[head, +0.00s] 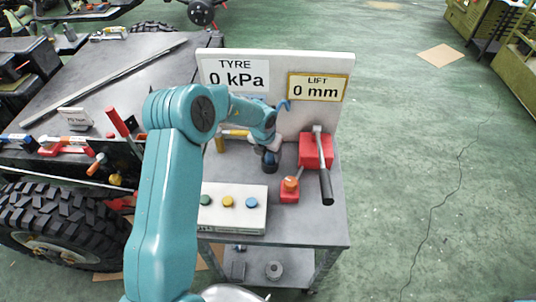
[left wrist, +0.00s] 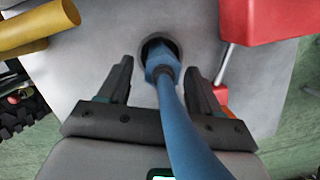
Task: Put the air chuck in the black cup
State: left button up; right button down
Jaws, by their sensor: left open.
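The blue air chuck (left wrist: 161,64) shows in the left wrist view, its long handle running toward the camera at the bottom edge. Its hex-shaped far end lies within the dark ring of the black cup (left wrist: 160,36); the depth of the end is hidden. My left gripper (left wrist: 158,72) is open, with one dark finger on each side of the chuck and gaps between. In the head view my left gripper (head: 270,153) is low over the bench, in front of the sign panel; it and the arm largely hide the chuck and cup. My right gripper is not in view.
A red jack (head: 310,150) with a black-gripped lever stands right of the gripper. A yellow cylinder (left wrist: 38,28) lies to the left. A button box (head: 233,207) sits at the bench front. The sign panel (head: 310,117) rises behind. Bare bench top (head: 325,225) lies front right.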

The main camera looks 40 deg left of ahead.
pick_arm(q)
jog(key=v, duration=1.2)
jog(key=shift+b, duration=0.3)
jog(key=shift+f, duration=0.1)
